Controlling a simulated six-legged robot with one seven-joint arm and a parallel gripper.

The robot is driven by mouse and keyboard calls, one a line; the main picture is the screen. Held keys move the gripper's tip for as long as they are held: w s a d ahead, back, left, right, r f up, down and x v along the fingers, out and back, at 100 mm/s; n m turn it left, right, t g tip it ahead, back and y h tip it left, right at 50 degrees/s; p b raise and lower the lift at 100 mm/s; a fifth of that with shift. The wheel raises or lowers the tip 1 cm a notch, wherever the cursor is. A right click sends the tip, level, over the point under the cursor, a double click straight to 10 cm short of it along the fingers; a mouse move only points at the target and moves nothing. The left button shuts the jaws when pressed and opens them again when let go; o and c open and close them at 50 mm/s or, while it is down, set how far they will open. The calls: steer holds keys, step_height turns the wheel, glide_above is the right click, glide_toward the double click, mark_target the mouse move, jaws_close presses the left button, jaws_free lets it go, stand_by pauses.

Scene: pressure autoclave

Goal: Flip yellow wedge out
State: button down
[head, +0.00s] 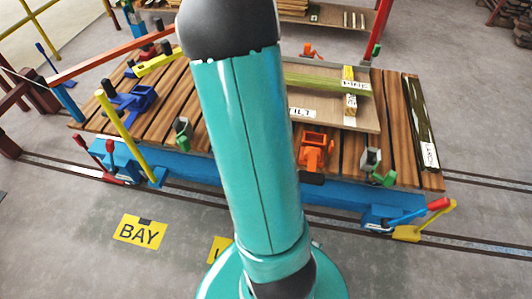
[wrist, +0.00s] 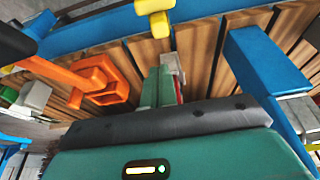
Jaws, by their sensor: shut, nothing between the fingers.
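A yellow piece (head: 158,62), which looks like the yellow wedge, lies at the far left of the slatted wooden deck in the head view. A yellow block (wrist: 155,18) shows at the top of the wrist view against a blue rail; I cannot tell whether it is the same piece. My gripper (wrist: 163,82) is shut and empty low over the slats in the wrist view, apart from that yellow block. In the head view my arm hides the gripper and the middle of the deck.
An orange bracket (wrist: 103,82) stands left of my gripper, and a blue block (wrist: 265,68) to the right. A blue bracket (head: 133,101), an orange bracket (head: 315,148), a yellow lever (head: 115,118) and labelled boards (head: 325,85) crowd the deck. Grey floor lies in front.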

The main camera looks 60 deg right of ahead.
steer(key=x, duration=1)
stand_by(0.5)
